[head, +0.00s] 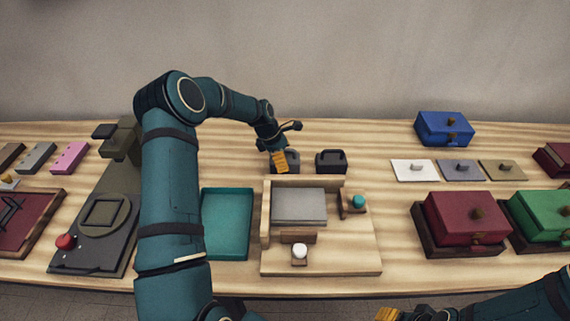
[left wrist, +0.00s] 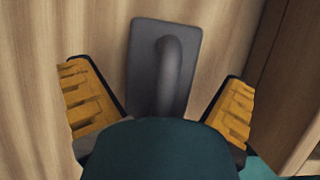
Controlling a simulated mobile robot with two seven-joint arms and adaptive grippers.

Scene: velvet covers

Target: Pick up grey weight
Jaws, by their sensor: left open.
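The grey weight (head: 292,161) stands on the wooden table behind the low wooden fixture, partly hidden by my left gripper (head: 279,161). In the left wrist view the grey weight (left wrist: 145,40) shows a flat rectangular body with a looped handle. The open fingers of my left gripper (left wrist: 157,85) lie on either side of its near part, apart from it; my own gripper body hides its lower end. A darker weight (head: 331,162) with a handle stands to its right. My right gripper (head: 388,314) barely enters at the bottom edge; its opening cannot be made out.
A wooden fixture (head: 350,260) with a grey plate (head: 299,207) lies in front of the weights, beside a teal tray (head: 227,225). Red (head: 466,216) and blue (head: 444,128) boxes stand right.

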